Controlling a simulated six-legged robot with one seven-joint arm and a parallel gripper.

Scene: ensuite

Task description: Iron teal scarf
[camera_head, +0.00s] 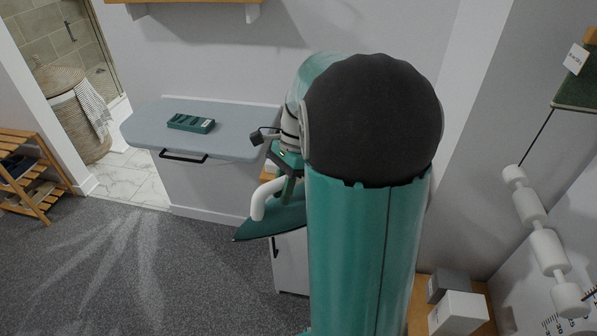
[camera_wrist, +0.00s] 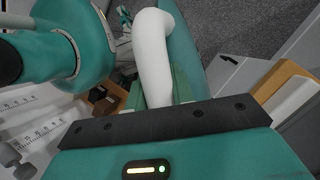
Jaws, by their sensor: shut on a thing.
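The teal scarf (camera_head: 191,123) lies folded in a small flat rectangle on the grey-blue ironing board (camera_head: 150,125), left of my arm. An iron with a teal body (camera_head: 275,224) and a white handle (camera_head: 258,204) hangs in the air below and right of the board. My gripper (camera_head: 284,180) is shut on the iron's handle. In the wrist view the white handle (camera_wrist: 153,60) runs up between my fingers. My arm hides part of the iron in the head view. The scarf is not in the wrist view.
The board folds out from the wall and has a dark handle (camera_head: 184,157) below its front edge. A white cabinet (camera_head: 291,262) stands under the iron. A wicker basket (camera_head: 75,120) and a wooden shoe rack (camera_head: 30,175) are at left. The carpet (camera_head: 150,270) in front is clear.

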